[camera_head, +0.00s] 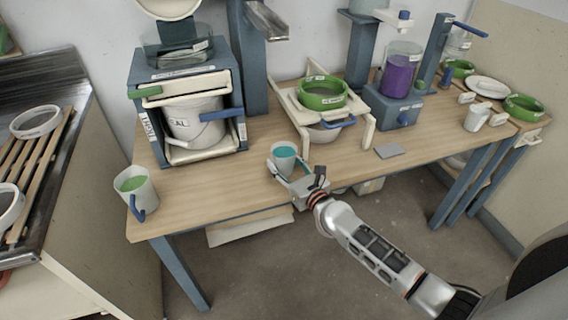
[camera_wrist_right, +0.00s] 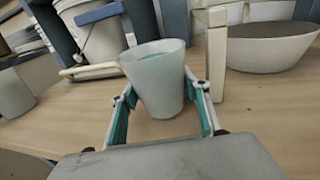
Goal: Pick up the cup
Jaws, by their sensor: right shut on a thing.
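A white cup (camera_head: 284,160) with teal liquid stands near the front middle of the wooden table. It also shows in the right wrist view (camera_wrist_right: 157,88), upright between the two fingers. My right gripper (camera_head: 286,173) reaches in from the right and is shut on this cup, with a teal-padded finger on each side. I cannot tell whether the cup's base touches the table. Another cup (camera_head: 135,188) with green liquid and a blue handle stands at the table's left front corner. My left gripper is not in view.
A blue frame (camera_head: 140,85) holding a white bucket (camera_head: 195,120) stands behind left. A cream stand (camera_head: 362,133) with a green sieve (camera_head: 322,92) over a bowl (camera_head: 325,132) is behind right. A grey tile (camera_head: 389,151) lies to the right.

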